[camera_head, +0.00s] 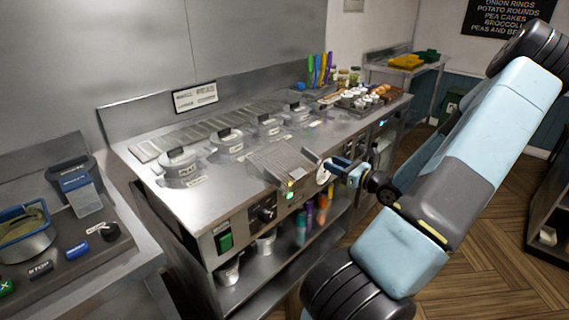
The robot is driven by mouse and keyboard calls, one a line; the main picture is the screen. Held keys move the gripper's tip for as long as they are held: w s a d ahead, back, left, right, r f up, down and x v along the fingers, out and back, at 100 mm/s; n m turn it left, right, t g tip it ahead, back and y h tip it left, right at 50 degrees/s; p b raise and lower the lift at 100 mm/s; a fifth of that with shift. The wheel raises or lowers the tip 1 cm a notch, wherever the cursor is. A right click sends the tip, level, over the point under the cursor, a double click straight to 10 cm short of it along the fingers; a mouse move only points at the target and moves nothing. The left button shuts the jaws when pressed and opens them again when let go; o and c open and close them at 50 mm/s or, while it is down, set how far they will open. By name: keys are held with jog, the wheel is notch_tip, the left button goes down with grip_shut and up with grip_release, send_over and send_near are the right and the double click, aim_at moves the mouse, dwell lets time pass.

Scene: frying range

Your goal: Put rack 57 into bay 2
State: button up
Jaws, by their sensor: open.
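My gripper (343,170) is at the front edge of the steel range, beside a white round dial or disc (323,175). It is open, and I see nothing between its fingers. A grey ribbed rack-like piece (284,160) lies at the front edge of the counter, just left of my gripper. I cannot read a number on it, so I cannot tell whether it is rack 57. Several round lidded wells, one at the near left (180,168), stand in a row along the counter with small labels. I cannot make out which is bay 2.
Colored-handled tools (320,70) and small pots (360,97) stand at the counter's far end. A lower shelf (285,265) holds bottles and cups. Wooden floor (480,240) is open at the right.

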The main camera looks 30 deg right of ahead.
aim_at(319, 158)
jog(key=shift+x, duration=4.1)
jog(key=shift+a, duration=0.1)
jog(key=shift+c, duration=0.2)
jog(key=shift+s, duration=0.1)
grip_shut()
